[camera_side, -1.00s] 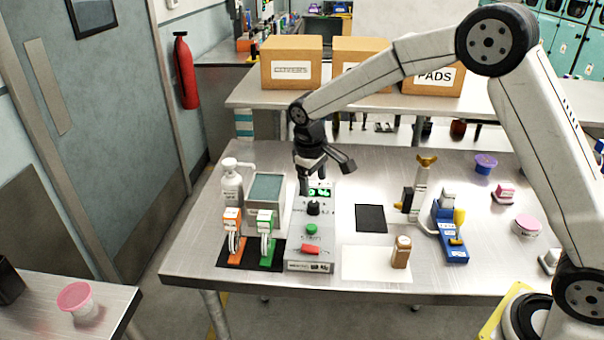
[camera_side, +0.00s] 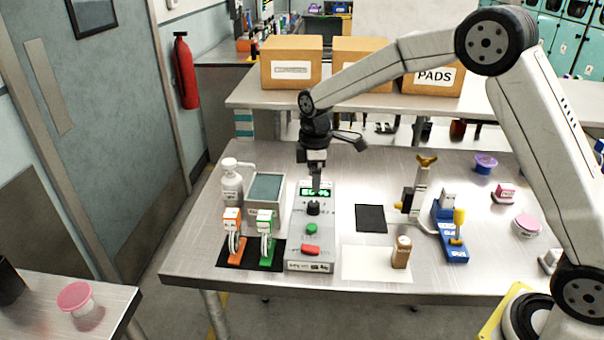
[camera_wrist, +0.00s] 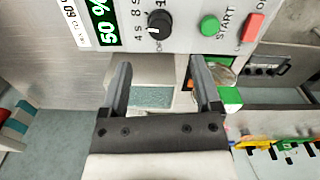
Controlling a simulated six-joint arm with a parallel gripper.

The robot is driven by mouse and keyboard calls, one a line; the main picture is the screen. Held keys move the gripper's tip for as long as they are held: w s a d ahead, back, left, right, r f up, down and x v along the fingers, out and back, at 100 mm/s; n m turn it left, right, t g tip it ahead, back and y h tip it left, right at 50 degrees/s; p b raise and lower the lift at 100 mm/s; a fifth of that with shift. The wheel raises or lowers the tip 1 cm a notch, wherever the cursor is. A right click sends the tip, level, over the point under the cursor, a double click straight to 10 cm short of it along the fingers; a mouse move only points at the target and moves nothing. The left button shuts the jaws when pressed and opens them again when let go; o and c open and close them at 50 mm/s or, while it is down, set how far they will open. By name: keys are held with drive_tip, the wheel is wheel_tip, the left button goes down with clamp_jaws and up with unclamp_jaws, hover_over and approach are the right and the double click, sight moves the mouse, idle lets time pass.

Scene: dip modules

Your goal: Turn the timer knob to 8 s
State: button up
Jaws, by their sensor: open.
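The timer knob (camera_side: 313,208) is a small black dial on the grey control box (camera_side: 300,240). It also shows in the wrist view (camera_wrist: 159,22), with a white pointer mark and labels reading 4 s, 8 s and OFF around it. The mark's exact setting is hard to read. A green display (camera_side: 317,191) sits behind the knob and shows 50 % in the wrist view. My gripper (camera_side: 315,185) is above the box, just behind the knob in the side view. In the wrist view my gripper (camera_wrist: 164,75) has its two fingers apart with nothing held, and the knob lies beyond the fingertips.
A green START button (camera_side: 311,229) and a red button (camera_side: 310,249) lie in front of the knob. Orange (camera_side: 235,245) and green (camera_side: 266,245) clamp-like holders, a tank (camera_side: 266,190) and a white bottle (camera_side: 231,185) stand left. A brown bottle (camera_side: 401,252) stands right on a white sheet.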

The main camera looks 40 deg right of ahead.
sight(313, 203)
drive_tip(key=shift+f, duration=3.9)
clamp_jaws()
drive_tip(key=shift+m, duration=2.4)
unclamp_jaws()
